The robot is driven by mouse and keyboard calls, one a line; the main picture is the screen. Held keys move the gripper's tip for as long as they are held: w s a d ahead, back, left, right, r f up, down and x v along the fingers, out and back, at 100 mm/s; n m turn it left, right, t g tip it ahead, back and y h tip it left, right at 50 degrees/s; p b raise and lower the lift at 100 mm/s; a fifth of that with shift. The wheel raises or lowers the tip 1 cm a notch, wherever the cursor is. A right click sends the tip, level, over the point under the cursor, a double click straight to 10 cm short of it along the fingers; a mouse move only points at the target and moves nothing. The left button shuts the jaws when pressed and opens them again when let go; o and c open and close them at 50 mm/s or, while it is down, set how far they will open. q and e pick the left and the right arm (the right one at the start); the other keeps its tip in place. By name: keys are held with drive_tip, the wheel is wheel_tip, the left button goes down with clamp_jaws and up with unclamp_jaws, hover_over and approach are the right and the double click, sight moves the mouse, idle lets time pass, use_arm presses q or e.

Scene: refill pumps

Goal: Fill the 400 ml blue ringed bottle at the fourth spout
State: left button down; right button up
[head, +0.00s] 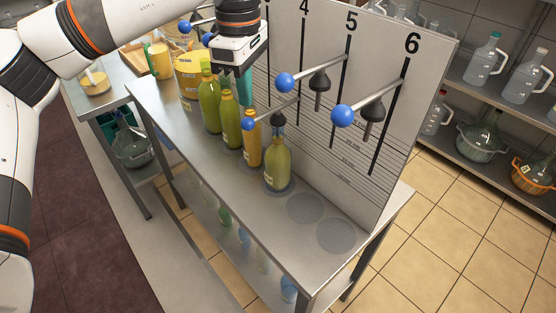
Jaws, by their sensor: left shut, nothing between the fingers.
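A bottle of yellow-green liquid (277,168) stands upright on the counter, under the fourth spout (278,119). I cannot make out a blue ring on it or its volume marking. The fourth pump's lever, with a blue ball (248,123) at its end, sits lower than the levers of pumps 5 and 6. My left gripper (244,86) points down behind the row of bottles, above and left of this bottle. It is shut and apart from the lever ball; its fingertips are partly hidden. My right gripper is not in view.
Two green bottles (210,105) and an orange bottle (252,150) stand close by on the left. Blue-ball levers 5 (284,82) and 6 (342,115) jut over the counter. The discs under spouts 5 (305,208) and 6 (336,236) are bare. Shelves with bottles stand right.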

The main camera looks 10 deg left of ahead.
use_arm(q)
wheel_tip(320, 180, up, 11)
drive_tip(key=p, duration=0.7)
drive_tip(key=shift+f, duration=0.2)
drive_tip(key=c, duration=1.7)
unclamp_jaws()
